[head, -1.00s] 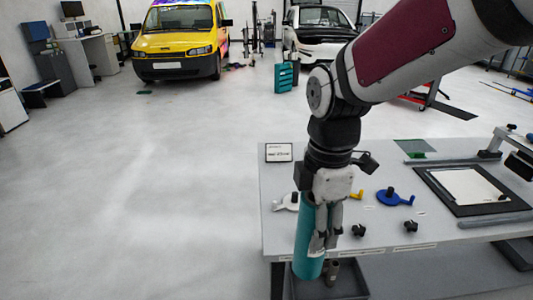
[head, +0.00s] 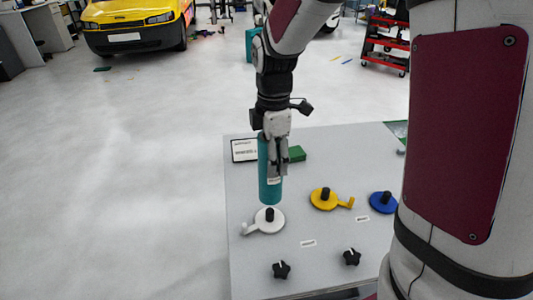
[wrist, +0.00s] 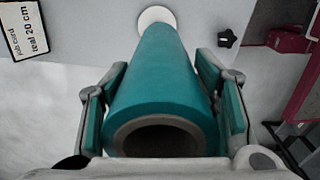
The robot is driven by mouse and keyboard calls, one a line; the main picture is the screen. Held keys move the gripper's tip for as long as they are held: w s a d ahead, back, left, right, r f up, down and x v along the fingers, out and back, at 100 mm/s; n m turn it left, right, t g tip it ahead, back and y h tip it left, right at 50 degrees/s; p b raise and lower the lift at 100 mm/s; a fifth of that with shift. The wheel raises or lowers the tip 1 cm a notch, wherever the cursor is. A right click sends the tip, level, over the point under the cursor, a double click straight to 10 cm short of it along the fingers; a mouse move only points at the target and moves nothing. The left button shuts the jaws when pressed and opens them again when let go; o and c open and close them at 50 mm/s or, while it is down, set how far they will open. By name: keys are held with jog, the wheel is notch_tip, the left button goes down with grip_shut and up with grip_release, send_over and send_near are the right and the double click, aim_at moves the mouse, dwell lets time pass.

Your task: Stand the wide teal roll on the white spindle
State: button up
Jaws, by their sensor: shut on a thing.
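The wide teal roll (head: 269,172) is upright in my gripper (head: 281,165), above the table. In the head view its lower end appears just above the white spindle (head: 262,222), whose round white base has a short black post and a side arm. Whether they touch is hard to tell; the post's top still shows below the roll. In the wrist view my gripper's fingers (wrist: 163,85) are on both sides of the roll (wrist: 160,65), its hollow near end facing the camera. The white spindle's disc (wrist: 156,15) shows past the far end, its post hidden.
A yellow spindle (head: 322,202) and a blue spindle (head: 385,208) stand to the right on the grey table (head: 330,232). Two black knobs (head: 282,271) (head: 352,258) are near the front. A job card (wrist: 30,28) reading "teal 20 cm" and a green block (head: 297,153) are behind.

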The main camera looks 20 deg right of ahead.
jog(key=shift+w+d+f+b, duration=0.1)
jog(key=shift+w+f+b, duration=0.1)
jog(key=shift+f+b, duration=0.9)
jog(key=shift+w+d+f+b, duration=0.1)
jog(key=shift+w+f+b, duration=0.2)
jog(key=shift+f, duration=1.4)
jog(key=shift+s+f, duration=0.1)
jog(key=shift+f, duration=0.05)
jog(key=shift+f+b, duration=1.05)
jog(key=shift+f, duration=1.35)
jog(key=o, duration=1.6)
jog(key=shift+r, duration=0.15)
